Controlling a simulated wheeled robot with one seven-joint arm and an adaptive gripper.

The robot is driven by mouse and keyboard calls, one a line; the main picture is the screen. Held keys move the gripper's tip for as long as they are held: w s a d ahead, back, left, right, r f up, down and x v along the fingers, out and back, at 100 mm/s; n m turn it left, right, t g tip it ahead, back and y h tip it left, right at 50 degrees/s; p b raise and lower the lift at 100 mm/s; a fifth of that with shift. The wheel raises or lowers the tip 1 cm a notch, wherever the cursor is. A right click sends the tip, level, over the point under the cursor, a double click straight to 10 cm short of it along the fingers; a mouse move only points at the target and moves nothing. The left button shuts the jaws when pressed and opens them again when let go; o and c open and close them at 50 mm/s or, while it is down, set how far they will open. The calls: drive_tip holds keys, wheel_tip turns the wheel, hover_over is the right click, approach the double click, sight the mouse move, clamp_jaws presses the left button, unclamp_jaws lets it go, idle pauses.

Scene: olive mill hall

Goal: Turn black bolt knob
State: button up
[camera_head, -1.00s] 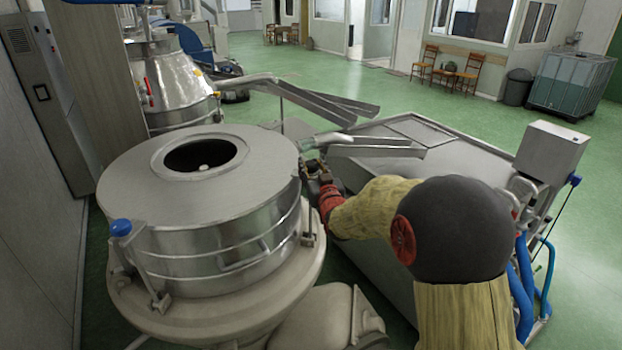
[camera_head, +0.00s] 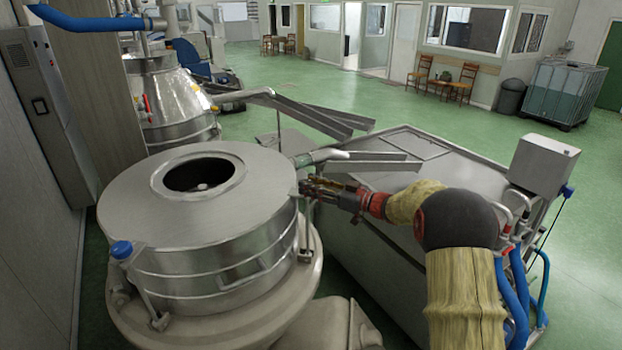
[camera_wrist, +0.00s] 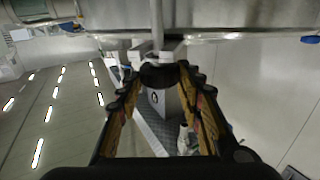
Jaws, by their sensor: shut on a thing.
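The black bolt knob (camera_wrist: 158,75) sits at the end of a light metal rod beside the large steel drum (camera_head: 205,230). In the wrist view it lies between my fingertips, which close on it from both sides. In the head view my gripper (camera_head: 312,188) reaches from the right to the drum's upper right side. The knob itself is hidden or too small to tell there.
A blue knob (camera_head: 121,249) on another bolt stands at the drum's front left. Metal chutes (camera_head: 310,118) lie behind my gripper. A flat steel tank (camera_head: 400,150) with a grey box (camera_head: 543,163) stands right, under my arm.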

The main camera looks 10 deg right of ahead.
sight(312, 181)
drive_tip(key=n+g+y, duration=0.1)
drive_tip(key=g, duration=0.1)
drive_tip(key=n+g+y+p, duration=0.1)
drive_tip(key=n+g, duration=0.1)
drive_tip(key=n+g+y+p, duration=0.1)
drive_tip(key=shift+w+d+f+g+y, duration=0.2)
drive_tip(key=shift+w+f+g+y, duration=0.1)
drive_tip(key=shift+f+g, duration=0.1)
drive_tip(key=shift+w+n+g+y+p, duration=0.1)
drive_tip(key=shift+n+g+y+p, duration=0.45)
drive_tip(key=shift+n+g, duration=0.85)
drive_tip(key=shift+w+f+n+g+p, duration=0.15)
drive_tip(key=shift+n+g+p, duration=0.75)
drive_tip(key=shift+g, duration=1.1)
drive_tip(key=o, duration=0.8)
drive_tip(key=shift+c, duration=0.2)
drive_tip(key=o, duration=0.4)
drive_tip(key=shift+r, duration=0.35)
drive_tip(key=shift+r, duration=0.1)
wheel_tip(312, 181, up, 10)
drive_tip(key=shift+w+f, duration=0.1)
drive_tip(key=shift+f, duration=0.05)
